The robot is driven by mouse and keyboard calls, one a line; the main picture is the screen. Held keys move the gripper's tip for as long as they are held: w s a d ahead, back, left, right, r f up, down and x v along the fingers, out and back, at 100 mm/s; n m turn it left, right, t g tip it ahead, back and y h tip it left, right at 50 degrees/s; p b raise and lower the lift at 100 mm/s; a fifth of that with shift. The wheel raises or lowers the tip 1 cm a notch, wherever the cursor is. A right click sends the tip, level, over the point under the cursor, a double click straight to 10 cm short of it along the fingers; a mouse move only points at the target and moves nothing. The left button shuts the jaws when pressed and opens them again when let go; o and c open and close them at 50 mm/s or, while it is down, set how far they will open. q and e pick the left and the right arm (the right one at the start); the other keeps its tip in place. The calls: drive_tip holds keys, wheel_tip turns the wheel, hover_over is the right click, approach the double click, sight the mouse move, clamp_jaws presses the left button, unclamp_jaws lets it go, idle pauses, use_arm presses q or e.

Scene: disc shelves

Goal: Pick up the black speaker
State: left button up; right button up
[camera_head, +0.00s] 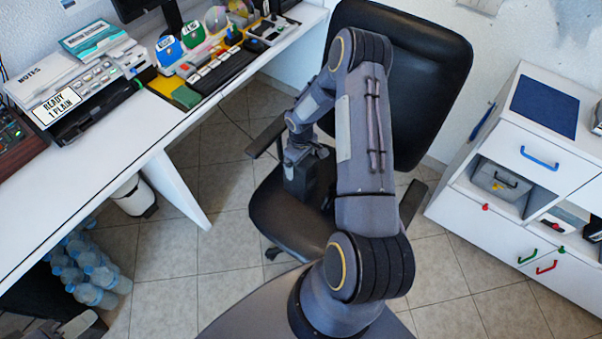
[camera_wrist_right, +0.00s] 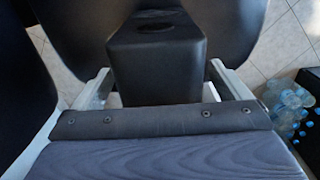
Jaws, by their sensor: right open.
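The black speaker (camera_head: 301,181) is a dark upright box on the seat of the black office chair (camera_head: 283,222). In the right wrist view the speaker (camera_wrist_right: 156,67) shows a round recess on its top. My right gripper (camera_head: 305,155) is at the speaker's upper part. In the wrist view its two pale fingers (camera_wrist_right: 162,85) are open, one on each side of the speaker, with small gaps visible. The fingertips are partly hidden.
A white desk (camera_head: 100,165) with devices and a keyboard (camera_head: 223,70) stands at the left. Several water bottles (camera_head: 90,270) are on the floor under it. A white cabinet (camera_head: 525,165) with coloured handles is at the right. The chair's armrests flank the seat.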

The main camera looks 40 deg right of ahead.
drive_tip(key=c, duration=1.9)
drive_tip(key=shift+c, duration=0.2)
drive_tip(key=shift+r, duration=0.1)
